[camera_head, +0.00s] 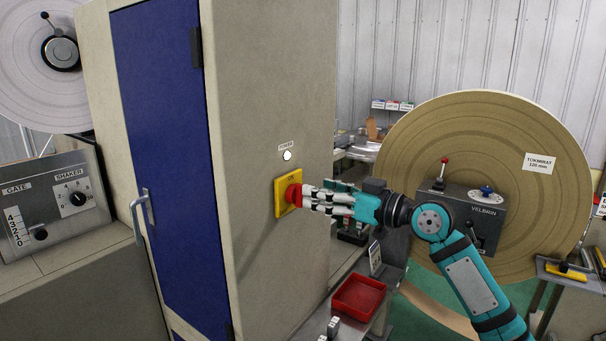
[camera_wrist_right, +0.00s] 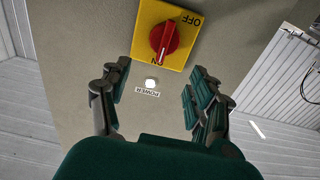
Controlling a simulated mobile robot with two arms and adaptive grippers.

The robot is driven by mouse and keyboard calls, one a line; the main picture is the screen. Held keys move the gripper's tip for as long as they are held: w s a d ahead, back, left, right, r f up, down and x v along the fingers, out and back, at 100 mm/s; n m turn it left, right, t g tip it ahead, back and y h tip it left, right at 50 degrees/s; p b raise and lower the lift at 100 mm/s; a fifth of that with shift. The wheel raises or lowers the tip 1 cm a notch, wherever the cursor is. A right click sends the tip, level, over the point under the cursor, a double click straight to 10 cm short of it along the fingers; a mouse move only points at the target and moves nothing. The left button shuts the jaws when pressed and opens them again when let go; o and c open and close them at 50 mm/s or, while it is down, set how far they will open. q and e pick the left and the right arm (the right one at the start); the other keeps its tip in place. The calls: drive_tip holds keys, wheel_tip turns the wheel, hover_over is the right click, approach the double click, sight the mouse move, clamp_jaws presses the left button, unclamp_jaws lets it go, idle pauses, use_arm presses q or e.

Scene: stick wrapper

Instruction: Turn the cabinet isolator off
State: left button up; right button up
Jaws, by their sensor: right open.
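The cabinet isolator is a red rotary knob (camera_head: 293,194) on a yellow plate (camera_head: 281,207) on the cabinet's grey side. In the right wrist view the red knob (camera_wrist_right: 165,42) sits on the yellow plate (camera_wrist_right: 193,45) marked OFF and ON, and its white pointer mark faces the ON label. My right gripper (camera_head: 307,197) is at the knob in the head view. In the wrist view its fingers (camera_wrist_right: 158,92) are spread apart, with the knob ahead of the gap between them. I cannot tell whether they touch it. My left gripper is not in view.
A white lamp (camera_head: 287,155) labelled POWER is above the isolator. The cabinet has a blue door (camera_head: 165,130) with a metal handle. A large brown roll (camera_head: 480,130) and a control box (camera_head: 470,205) stand behind my right arm. A red tray (camera_head: 359,297) lies below.

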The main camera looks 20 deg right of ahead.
sight(290, 182)
drive_tip(key=p+x, duration=0.1)
drive_tip(key=x, duration=0.3)
drive_tip(key=shift+w+a+r, duration=0.1)
drive_tip(key=shift+w, duration=0.1)
drive_tip(key=shift+w+a+p, duration=0.3)
drive_tip(key=shift+w, duration=0.05)
drive_tip(key=c, duration=0.6)
drive_tip(key=shift+s+a, duration=0.1)
clamp_jaws()
